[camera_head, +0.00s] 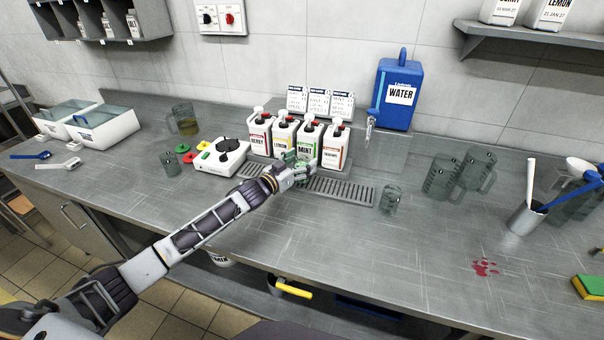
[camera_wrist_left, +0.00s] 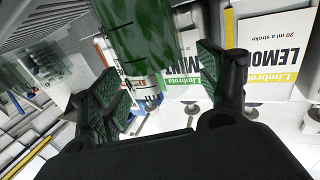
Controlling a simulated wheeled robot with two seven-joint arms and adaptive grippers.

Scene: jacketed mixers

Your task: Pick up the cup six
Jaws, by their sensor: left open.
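My left gripper (camera_head: 300,174) reaches in over the drip grate in front of the syrup bottles; its fingers are open. In the left wrist view the open fingers (camera_wrist_left: 163,95) stand either side of a green-tinted clear cup (camera_wrist_left: 140,40) with dark marks, just ahead of them. I cannot tell whether they touch it. In the head view this cup is mostly hidden behind the gripper. Similar small cups stand left of the white scale (camera_head: 171,163) and right of the grate (camera_head: 390,199). I cannot read a six on any cup. My right gripper is out of view.
Syrup bottles (camera_head: 333,148) stand close behind the gripper. A white device (camera_head: 220,158) is to its left. A blue water dispenser (camera_head: 398,92) stands behind right, jugs (camera_head: 442,177) further right. The counter's front middle is clear; a red spill (camera_head: 485,268) lies at right.

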